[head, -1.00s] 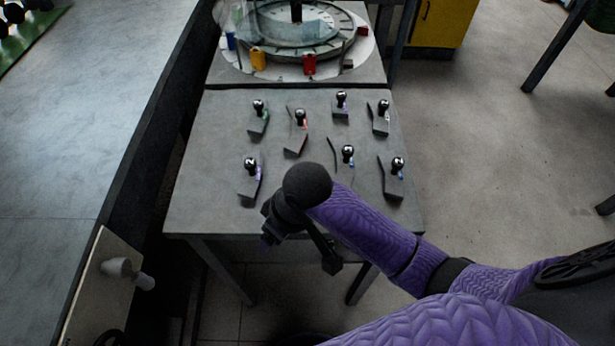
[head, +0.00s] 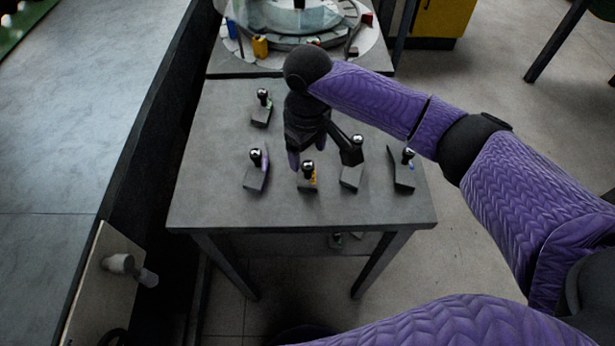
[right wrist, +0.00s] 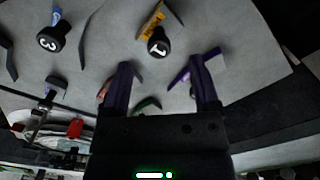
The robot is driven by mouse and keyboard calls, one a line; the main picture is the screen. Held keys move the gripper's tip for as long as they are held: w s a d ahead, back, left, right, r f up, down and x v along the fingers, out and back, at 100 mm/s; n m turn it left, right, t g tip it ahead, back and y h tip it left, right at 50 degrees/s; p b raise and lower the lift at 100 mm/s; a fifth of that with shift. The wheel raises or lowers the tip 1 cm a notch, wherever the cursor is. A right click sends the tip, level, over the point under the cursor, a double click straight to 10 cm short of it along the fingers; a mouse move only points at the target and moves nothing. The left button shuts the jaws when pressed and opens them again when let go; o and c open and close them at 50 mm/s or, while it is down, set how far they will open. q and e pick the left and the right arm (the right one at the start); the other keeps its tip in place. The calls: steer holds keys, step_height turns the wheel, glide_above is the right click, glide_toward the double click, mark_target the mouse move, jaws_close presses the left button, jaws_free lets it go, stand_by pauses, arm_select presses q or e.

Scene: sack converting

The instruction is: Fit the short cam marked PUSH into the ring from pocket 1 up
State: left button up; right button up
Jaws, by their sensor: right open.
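Several dark cams with shiny black ball knobs stand on the grey table (head: 215,205). One with an orange mark (head: 308,175) is just in front of my right gripper (head: 300,156); in the right wrist view its knob (right wrist: 158,43) reads 1. Another knob (right wrist: 50,38), with a blue mark, reads 3. My right arm hides several cams.
Coloured blocks, one yellow (head: 260,46), sit around the ring's rim. A long grey counter (head: 75,130) runs along the left. A pale board (head: 95,290) with a white knob is at lower left. A yellow cabinet (head: 440,18) stands behind. Open floor lies to the right.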

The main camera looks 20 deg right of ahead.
mark_target(308, 164)
step_height(308, 164, down, 5)
steer(key=shift+w+r+b, duration=0.15)
steer(key=shift+b, duration=0.6)
steer(key=shift+r, duration=0.1)
jaws_close()
